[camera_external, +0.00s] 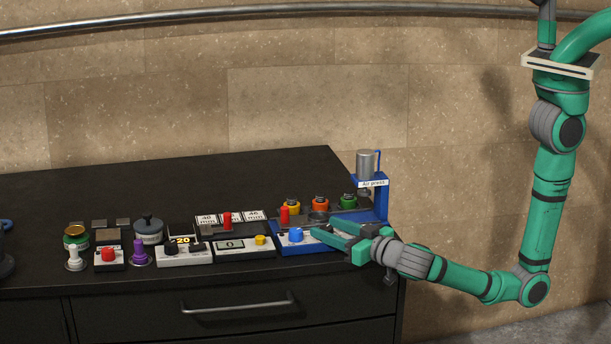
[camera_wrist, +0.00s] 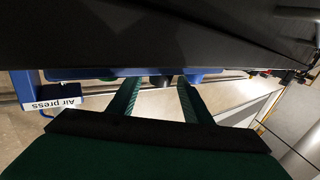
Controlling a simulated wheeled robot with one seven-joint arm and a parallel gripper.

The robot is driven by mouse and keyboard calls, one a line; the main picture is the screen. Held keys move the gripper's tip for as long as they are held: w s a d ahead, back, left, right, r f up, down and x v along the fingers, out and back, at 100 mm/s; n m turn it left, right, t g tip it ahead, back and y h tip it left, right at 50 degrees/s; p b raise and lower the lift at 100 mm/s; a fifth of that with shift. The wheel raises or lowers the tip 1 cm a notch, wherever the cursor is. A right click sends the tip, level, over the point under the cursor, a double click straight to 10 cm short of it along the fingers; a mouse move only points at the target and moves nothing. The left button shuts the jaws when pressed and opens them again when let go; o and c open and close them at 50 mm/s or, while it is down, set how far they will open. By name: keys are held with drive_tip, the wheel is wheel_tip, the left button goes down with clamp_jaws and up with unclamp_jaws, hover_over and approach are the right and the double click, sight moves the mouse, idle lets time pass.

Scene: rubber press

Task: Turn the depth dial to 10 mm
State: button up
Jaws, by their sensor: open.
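A white box (camera_external: 184,256) stands near the counter's front edge, left of centre, with a small display reading 20 and dark knobs; it looks like the dial unit, but I cannot read any depth label. My gripper (camera_external: 325,227) is open and empty over the blue air press base (camera_external: 308,249), well to the right of that box. One finger is close to the blue knob on the base; I cannot tell whether they touch. In the wrist view my gripper (camera_wrist: 158,80) also shows with its fingers apart, and no dial is visible between them.
A white unit with a 0 display (camera_external: 232,245) and a yellow button lies between the dial box and the press. A purple plunger (camera_external: 139,252), red button box (camera_external: 109,257) and several jars stand left. The grey press cylinder (camera_external: 367,163) rises behind my gripper.

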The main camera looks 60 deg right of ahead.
drive_tip(key=shift+w+d, duration=0.15)
drive_tip(key=shift+w, duration=0.7)
drive_tip(key=c, duration=1.1)
drive_tip(key=shift+o, duration=0.2)
drive_tip(key=shift+m+h, duration=0.3)
drive_tip(key=shift+h, duration=0.3)
drive_tip(key=m+g+h, duration=0.2)
drive_tip(key=h, duration=0.1)
drive_tip(key=m+g+h, duration=0.2)
drive_tip(key=m+h, duration=0.1)
drive_tip(key=h, duration=0.1)
drive_tip(key=shift+m, duration=0.3)
drive_tip(key=m+g+h, duration=0.4)
drive_tip(key=g, duration=0.1)
drive_tip(key=shift+m+g+h, duration=0.5)
drive_tip(key=shift+m+g, duration=0.1)
drive_tip(key=shift+g, duration=0.3)
drive_tip(key=shift+m+g+h, duration=0.3)
drive_tip(key=shift+g, duration=0.3)
